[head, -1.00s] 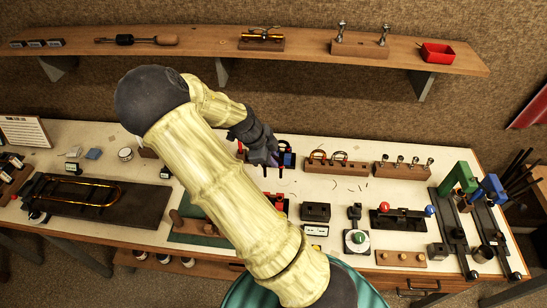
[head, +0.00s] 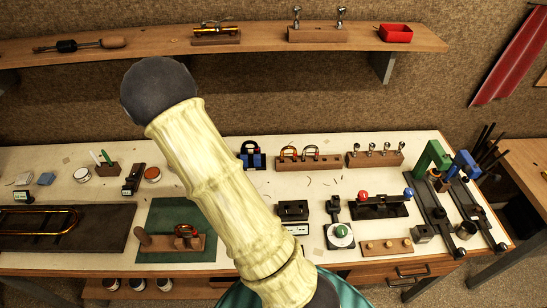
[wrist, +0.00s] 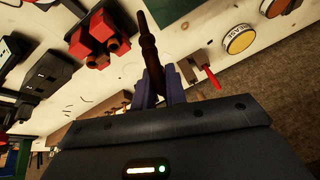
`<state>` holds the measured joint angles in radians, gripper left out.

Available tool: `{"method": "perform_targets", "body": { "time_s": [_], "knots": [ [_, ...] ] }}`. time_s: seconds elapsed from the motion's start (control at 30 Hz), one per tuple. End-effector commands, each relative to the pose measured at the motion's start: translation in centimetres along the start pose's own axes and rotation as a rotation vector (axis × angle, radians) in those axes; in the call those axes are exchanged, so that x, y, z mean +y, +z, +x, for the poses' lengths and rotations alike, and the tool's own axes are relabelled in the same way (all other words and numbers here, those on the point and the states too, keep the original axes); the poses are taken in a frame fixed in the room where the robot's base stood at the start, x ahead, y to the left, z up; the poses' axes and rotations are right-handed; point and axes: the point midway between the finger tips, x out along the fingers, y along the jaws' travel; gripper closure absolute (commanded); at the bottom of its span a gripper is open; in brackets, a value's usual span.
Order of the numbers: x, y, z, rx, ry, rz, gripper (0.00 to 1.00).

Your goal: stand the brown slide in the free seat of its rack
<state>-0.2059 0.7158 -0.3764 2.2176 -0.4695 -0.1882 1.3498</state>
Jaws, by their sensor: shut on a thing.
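My gripper (wrist: 158,88) is shut on a long dark brown piece (wrist: 148,42), which I take to be the brown slide. It stands out past the blue fingers toward the top of the wrist view, and its lower part is hidden between them. In the head view my arm hides the gripper and the piece. A wooden rack (head: 333,164) stands at the back of the bench with two curved slides (head: 290,152) upright in it and bare wood to their right. I cannot tell its seats clearly.
A blue block (head: 257,161) stands left of the rack, and another wooden rack (head: 375,161) with metal pieces stands right of it. A red holder (wrist: 95,38) and a yellow-lidded tin (wrist: 238,39) are near my gripper in the wrist view. A green mat (head: 150,253) carries a wooden stand.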

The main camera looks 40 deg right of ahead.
Motion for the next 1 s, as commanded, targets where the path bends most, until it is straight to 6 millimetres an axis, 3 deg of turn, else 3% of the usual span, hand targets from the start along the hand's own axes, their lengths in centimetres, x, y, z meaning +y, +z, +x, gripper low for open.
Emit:
{"method": "perform_targets", "body": {
  "time_s": [0.03,0.13,0.37,1.0],
  "knots": [
    [-1.2,0.7,1.1,-0.022,-0.055,-0.106,1.0],
    [-3.4,1.7,1.2,-0.06,-0.129,-0.29,1.0],
    [-6.3,3.1,0.7,-0.109,-0.22,-0.521,1.0],
    [-7.0,3.6,0.4,-0.126,-0.241,-0.585,1.0]
  ]
}}
